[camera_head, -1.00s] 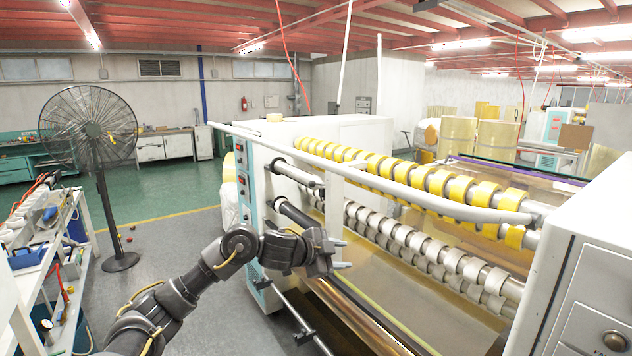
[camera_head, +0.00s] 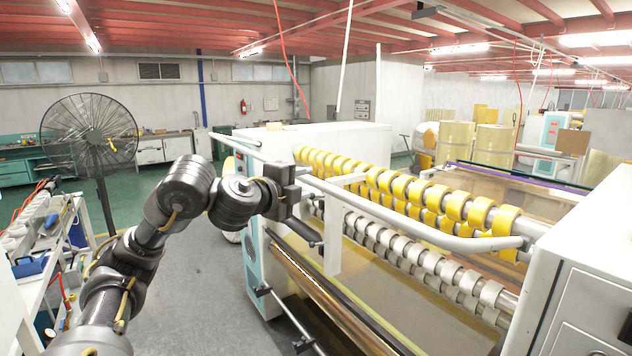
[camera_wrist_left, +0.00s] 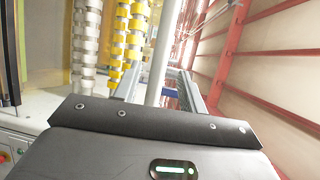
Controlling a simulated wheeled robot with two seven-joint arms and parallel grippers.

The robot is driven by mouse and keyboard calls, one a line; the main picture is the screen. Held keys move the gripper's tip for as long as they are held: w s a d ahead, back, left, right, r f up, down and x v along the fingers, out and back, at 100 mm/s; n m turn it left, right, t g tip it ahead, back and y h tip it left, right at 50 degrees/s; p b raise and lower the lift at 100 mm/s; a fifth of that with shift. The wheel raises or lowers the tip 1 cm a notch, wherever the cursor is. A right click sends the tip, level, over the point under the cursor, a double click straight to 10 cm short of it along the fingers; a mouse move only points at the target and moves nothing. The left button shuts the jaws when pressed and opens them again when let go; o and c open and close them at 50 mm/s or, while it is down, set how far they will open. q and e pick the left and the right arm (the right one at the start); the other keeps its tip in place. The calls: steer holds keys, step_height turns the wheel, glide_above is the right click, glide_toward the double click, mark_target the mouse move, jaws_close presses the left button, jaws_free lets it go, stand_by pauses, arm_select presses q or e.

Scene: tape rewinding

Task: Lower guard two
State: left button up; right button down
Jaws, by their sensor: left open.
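The guard is a long pale grey bar (camera_head: 400,222) that runs across the front of the tape machine, just below the yellow rolls in the head view. A flat pale arm (camera_head: 334,235) hangs from it near my gripper. My left gripper (camera_head: 297,176) is at the bar's left part, and the arm hides a stretch of the bar there. In the left wrist view the bar (camera_wrist_left: 160,60) passes between the two open fingers (camera_wrist_left: 158,82). I cannot tell whether the fingers touch it. My right gripper is not in view.
Yellow tape rolls (camera_head: 400,187) line the upper shafts, with grey rings (camera_head: 400,247) below. The machine's white cabinet (camera_head: 590,260) stands at the right.

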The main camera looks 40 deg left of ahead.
mark_target(310, 182)
arm_select(q)
steer(key=w, duration=0.6)
steer(key=shift+a+f, duration=0.3)
steer(key=shift+f, duration=0.1)
steer(key=shift+w, duration=0.1)
jaws_close()
